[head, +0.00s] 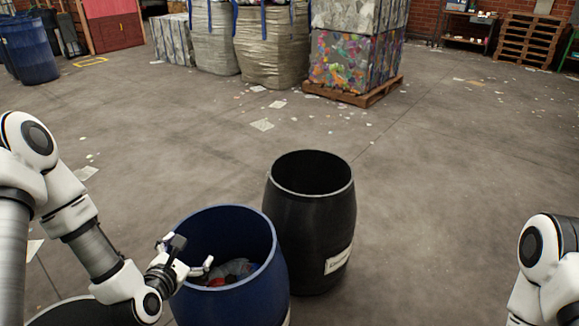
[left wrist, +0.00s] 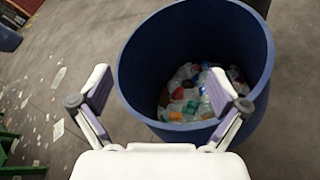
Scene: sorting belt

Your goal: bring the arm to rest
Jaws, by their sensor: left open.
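My left arm (head: 95,250) comes in from the left in the head view.
A black barrel (head: 310,235) with a pale label stands just right of the blue one. Bales on a pallet (head: 362,95) and big sacks (head: 270,50) stand at the back. Blue drums (head: 30,50) stand at far left. The floor between is open, with paper scraps.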

